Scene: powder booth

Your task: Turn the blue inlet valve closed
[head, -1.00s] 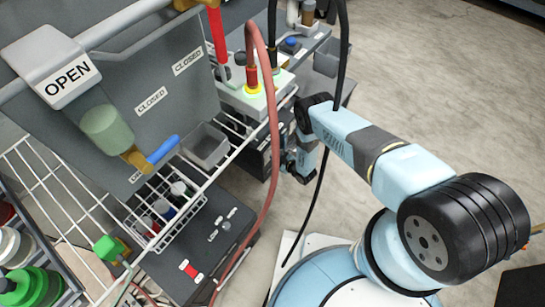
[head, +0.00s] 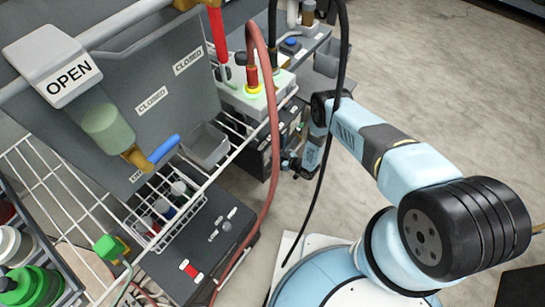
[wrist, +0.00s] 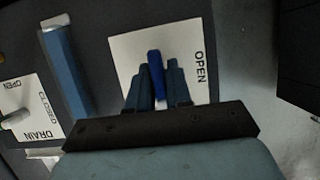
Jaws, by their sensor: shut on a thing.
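In the wrist view a blue valve handle (wrist: 155,62) stands on a white label plate (wrist: 128,52). The word OPEN is on the plate's right side, and the handle points up the picture, not at that word. My gripper (wrist: 158,78) is shut on the handle, one finger on each side. The plate's lower part is hidden behind the gripper. In the head view my gripper (head: 291,163) is small and dark, low beside the dark cabinet, and the handle it holds cannot be made out.
A DRAIN plate (wrist: 38,118) with a pale lever and a blue-grey bar (wrist: 66,75) lie left of the handle. In the head view a red hose (head: 272,120) and a black cable (head: 322,165) hang near my arm. Open floor (head: 440,80) lies to the right.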

